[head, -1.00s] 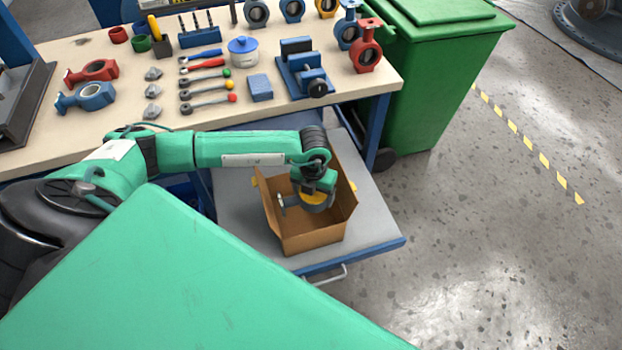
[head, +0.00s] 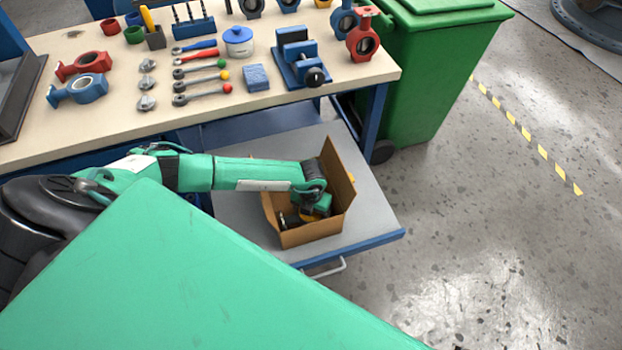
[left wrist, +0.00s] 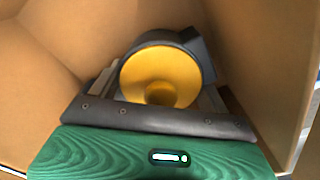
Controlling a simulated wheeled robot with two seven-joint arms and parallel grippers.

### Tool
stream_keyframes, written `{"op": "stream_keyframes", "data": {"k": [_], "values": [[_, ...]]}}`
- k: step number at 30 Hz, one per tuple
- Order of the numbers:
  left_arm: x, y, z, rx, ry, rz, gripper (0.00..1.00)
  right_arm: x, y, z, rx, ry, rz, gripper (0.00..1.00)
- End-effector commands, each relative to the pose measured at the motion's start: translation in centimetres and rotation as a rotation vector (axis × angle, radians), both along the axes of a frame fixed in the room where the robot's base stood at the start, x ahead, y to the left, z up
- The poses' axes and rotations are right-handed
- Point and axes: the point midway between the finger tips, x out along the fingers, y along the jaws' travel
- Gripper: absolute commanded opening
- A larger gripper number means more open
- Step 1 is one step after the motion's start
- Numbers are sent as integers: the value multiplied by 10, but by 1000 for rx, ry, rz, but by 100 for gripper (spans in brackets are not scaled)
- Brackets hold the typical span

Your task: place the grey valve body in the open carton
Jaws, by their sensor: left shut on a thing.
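The open carton (head: 313,235) stands on a grey shelf below the bench, its flaps up. My left gripper (head: 312,210) reaches down inside it and is shut on the grey valve body. In the left wrist view the valve body (left wrist: 162,72) is a dark grey ring with a yellow face, between the fingers of the gripper (left wrist: 158,98). Brown carton walls surround it there. In the head view my wrist hides most of the valve body. I cannot tell whether it touches the carton floor. My right gripper is not in view.
The workbench (head: 120,105) behind holds a blue vise (head: 300,62), wrenches, a blue-lidded jar (head: 239,41) and red and blue valve bodies. A green bin (head: 440,75) stands to the right. The grey shelf (head: 367,205) is bare right of the carton.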

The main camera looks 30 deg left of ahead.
Motion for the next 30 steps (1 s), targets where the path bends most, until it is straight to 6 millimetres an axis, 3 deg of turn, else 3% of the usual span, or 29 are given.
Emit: {"op": "stream_keyframes", "data": {"k": [11, 12, 14, 24, 30], "values": [[1, 0, -2, -1, -1, 0, 37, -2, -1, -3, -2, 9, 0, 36], [0, 0, -2, 0, 0, 0, 86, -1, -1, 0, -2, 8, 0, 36], [0, 0, -2, 0, 0, 0, 98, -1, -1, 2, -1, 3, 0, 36], [0, 0, 3, 0, 0, -1, 100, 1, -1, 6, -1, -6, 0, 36], [1, 1, 39, 0, -2, -1, 100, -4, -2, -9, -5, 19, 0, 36]]}}
